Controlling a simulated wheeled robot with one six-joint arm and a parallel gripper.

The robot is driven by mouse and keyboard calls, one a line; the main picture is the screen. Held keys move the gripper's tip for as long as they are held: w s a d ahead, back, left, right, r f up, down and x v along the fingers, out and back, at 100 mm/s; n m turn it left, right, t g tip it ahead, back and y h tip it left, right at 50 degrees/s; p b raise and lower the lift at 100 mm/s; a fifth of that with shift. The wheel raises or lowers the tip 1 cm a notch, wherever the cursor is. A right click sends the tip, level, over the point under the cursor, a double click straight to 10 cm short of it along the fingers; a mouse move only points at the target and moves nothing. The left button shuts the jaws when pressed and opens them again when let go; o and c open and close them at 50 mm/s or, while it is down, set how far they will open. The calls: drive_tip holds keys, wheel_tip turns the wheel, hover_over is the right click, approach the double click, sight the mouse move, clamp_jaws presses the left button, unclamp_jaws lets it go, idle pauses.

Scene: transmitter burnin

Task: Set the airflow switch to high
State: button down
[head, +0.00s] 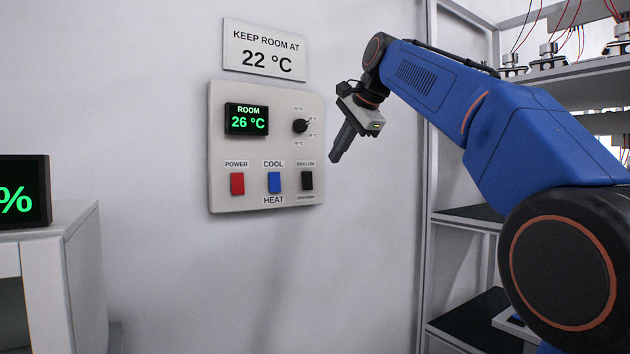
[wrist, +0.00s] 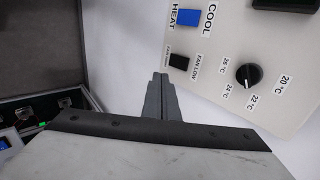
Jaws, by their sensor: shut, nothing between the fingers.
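The airflow switch is the black rocker (head: 307,180) at the lower right of the wall panel (head: 218,150), with a "FAN LOW" label above it and a small label below, too small to read surely. The black switch also shows in the wrist view (wrist: 180,62). I cannot tell which way the rocker is tipped. My gripper (head: 335,159) is shut and empty, a little right of the panel in the head view. In the wrist view its fingertips (wrist: 160,76) point toward the panel's edge near the black switch, and contact is not visible.
The panel also carries a red power switch (head: 237,184), a blue cool/heat switch (head: 274,182), a black dial (head: 300,126) and a display (head: 247,119) reading 26 °C. A sign (head: 264,50) above says 22 °C. Shelving (head: 424,200) stands right, a cabinet (head: 60,240) left.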

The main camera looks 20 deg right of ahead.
drive_tip(key=shift+w+f, duration=0.1)
approach(309, 188)
wheel_tip(309, 188, down, 5)
drive_tip(key=w, duration=0.2)
drive_tip(key=shift+w+a, duration=0.6)
drive_tip(key=shift+w, duration=0.15)
drive_tip(key=shift+w+a, duration=0.1)
drive_tip(key=shift+w, duration=0.1)
